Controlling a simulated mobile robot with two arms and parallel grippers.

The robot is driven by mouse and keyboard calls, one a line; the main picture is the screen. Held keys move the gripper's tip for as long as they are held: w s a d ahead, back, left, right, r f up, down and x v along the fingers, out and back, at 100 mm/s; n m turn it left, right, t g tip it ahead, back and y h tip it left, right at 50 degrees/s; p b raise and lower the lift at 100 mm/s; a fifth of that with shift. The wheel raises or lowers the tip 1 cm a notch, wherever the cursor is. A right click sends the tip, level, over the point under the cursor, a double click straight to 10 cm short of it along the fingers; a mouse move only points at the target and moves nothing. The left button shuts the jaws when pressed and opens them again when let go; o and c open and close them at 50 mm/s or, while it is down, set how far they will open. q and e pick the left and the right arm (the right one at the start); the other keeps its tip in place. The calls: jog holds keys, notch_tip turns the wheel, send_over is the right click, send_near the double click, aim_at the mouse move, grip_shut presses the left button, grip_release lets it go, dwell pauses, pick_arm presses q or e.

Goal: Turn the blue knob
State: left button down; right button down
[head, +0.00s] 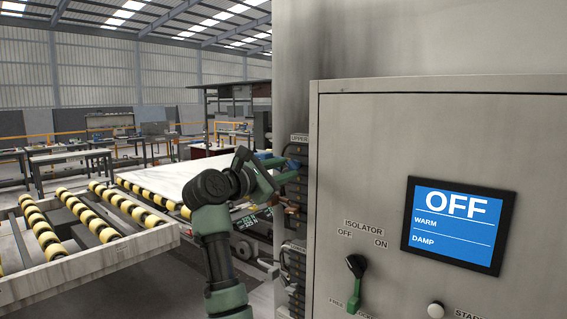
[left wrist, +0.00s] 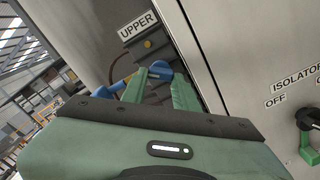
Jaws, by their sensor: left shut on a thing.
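The blue knob (left wrist: 160,68) shows in the left wrist view between my left gripper's green fingers, below the "UPPER" label. My left gripper (left wrist: 159,84) is shut on it, and the fingers hide part of it. Another blue part (left wrist: 121,83) sticks out left of the fingers; I cannot tell whether it belongs to the same knob. In the head view my left gripper (head: 283,165) reaches to the dark stack of valve-like parts at the cabinet's left side, with small blue bits around its tips. My right gripper is not in view.
A grey cabinet (head: 380,140) fills the right, with a screen (head: 458,225) reading OFF, WARM and DAMP. A roller conveyor (head: 90,225) with a pale slab (head: 180,178) lies left of my arm.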

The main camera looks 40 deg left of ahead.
pick_arm(q)
jog(key=shift+d+f+n+p, duration=0.15)
jog(key=shift+n+p, duration=0.9)
jog(key=shift+n, duration=0.55)
jog(key=shift+f, duration=0.1)
jog(key=c, duration=1.1)
grip_release()
jog(key=shift+s, duration=0.1)
